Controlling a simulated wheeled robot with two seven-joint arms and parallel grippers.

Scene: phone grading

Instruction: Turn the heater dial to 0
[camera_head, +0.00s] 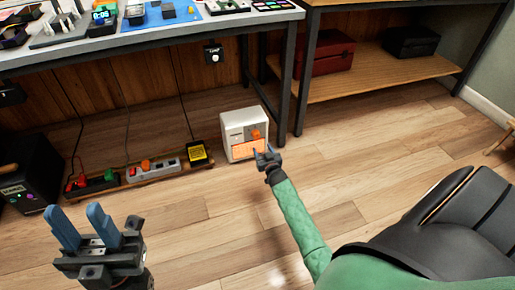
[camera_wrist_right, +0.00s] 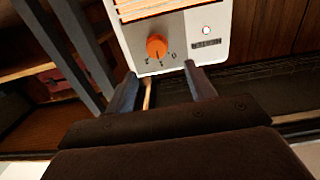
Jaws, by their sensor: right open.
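The white heater (camera_head: 231,127) stands on the floor by the bench leg, its grille (camera_head: 248,148) glowing orange. Its orange dial (camera_head: 255,133) is on the upper front. In the right wrist view, where the heater appears inverted, the dial (camera_wrist_right: 156,46) has small marks along its lower side; I cannot read its setting surely. My right gripper (camera_head: 267,153) is in front of the heater, open and empty. In the right wrist view its fingers (camera_wrist_right: 163,80) are spread, with the dial beyond them, apart from both. My left gripper (camera_head: 83,227) is open and empty at lower left, far from the heater.
The workbench (camera_head: 150,42) and its dark leg (camera_head: 287,85) stand close behind and right of the heater. Power strips (camera_head: 152,170) with plugs and a yellow-black box (camera_head: 199,152) lie left of it. A wooden shelf (camera_head: 375,75) is at the back right. Floor in front is clear.

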